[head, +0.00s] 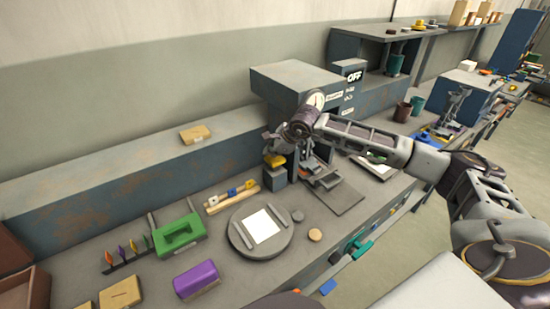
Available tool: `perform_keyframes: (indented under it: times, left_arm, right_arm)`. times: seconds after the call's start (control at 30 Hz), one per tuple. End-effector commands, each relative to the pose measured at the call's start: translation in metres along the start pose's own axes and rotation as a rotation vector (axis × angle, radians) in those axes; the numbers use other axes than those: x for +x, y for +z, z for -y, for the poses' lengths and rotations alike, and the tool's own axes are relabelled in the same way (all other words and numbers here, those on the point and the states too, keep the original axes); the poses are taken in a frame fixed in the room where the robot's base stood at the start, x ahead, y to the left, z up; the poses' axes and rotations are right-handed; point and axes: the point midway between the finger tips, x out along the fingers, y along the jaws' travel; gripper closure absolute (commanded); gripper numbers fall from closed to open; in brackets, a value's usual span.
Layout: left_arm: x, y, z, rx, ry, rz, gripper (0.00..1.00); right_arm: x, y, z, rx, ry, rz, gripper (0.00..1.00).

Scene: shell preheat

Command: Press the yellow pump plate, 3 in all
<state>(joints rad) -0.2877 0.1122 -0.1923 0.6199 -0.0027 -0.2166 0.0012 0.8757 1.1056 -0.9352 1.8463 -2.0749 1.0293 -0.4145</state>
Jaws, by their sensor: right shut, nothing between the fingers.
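The yellow pump plate (275,161) sits on a small blue-grey block (279,177) at the middle of the bench, by the front of the grey-blue machine (296,82). My right arm reaches in from the right across the machine's front. My right gripper (272,148) is shut and empty, pointing down just over the yellow plate. Whether its tips touch the plate or hang slightly above it, I cannot tell. My wrist hides part of the machine's front. My left gripper is not in view.
A round grey plate with a white square (263,227) lies in front of the pump. A green tray (179,236) and a purple block (196,279) lie to the left. A sign reading OFF (354,77) is on the machine. A grey slab (337,196) lies right of the pump.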

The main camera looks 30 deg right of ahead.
Motion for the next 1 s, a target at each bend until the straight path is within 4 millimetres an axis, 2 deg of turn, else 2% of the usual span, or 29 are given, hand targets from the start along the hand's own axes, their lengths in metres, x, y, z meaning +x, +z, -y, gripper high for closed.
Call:
perform_keyframes:
  times: [1.0]
  left_arm:
    - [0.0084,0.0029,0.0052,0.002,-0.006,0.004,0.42]
  right_arm:
    - [0.0073,-0.0049,-0.0041,0.000,0.002,-0.003,1.00]
